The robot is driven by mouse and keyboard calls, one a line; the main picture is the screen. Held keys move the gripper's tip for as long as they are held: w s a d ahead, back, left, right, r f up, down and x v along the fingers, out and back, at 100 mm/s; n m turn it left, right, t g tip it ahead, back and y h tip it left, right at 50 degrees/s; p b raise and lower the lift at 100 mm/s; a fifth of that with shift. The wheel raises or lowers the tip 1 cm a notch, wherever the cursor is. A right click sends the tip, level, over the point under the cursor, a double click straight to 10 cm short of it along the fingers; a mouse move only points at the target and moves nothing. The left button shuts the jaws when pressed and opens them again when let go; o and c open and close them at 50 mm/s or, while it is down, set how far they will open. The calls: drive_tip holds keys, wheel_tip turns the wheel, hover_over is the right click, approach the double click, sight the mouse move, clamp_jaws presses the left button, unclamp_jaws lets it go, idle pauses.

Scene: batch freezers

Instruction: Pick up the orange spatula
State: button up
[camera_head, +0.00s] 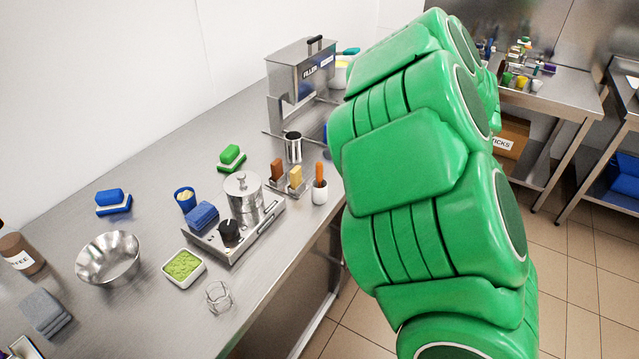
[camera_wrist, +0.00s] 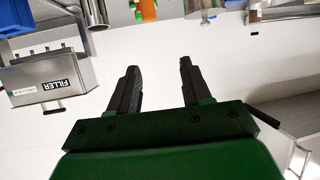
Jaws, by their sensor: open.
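An orange-brown handle (camera_head: 319,172), perhaps the orange spatula, stands upright in a white cup (camera_head: 319,194) near the counter's front edge; its lower part is hidden in the cup. In the wrist view an orange piece (camera_wrist: 148,10) shows at the top edge, cut off, and I cannot tell what it is. My gripper (camera_wrist: 159,66) is open, with nothing between its two dark fingers and a pale wall behind them. In the head view my green arm hides the gripper, so its distance from the cup cannot be told.
The filler machine (camera_head: 301,72) stands at the back of the counter and shows in the wrist view (camera_wrist: 48,82). Left of the cup are a stand with brown and yellow bars (camera_head: 287,188) and a steel pot (camera_head: 243,200) on a heater. A bowl (camera_head: 108,258) sits further left.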

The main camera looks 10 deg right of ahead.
approach(321, 170)
drive_tip(key=x, duration=0.4)
drive_tip(key=shift+w+a+f, duration=0.15)
drive_tip(key=shift+w+a, duration=0.05)
drive_tip(key=shift+a, duration=0.1)
drive_tip(key=shift+w+x, duration=0.25)
drive_tip(key=shift+x, duration=3.65)
drive_tip(key=shift+d, duration=0.15)
drive_tip(key=shift+c, duration=0.4)
clamp_jaws()
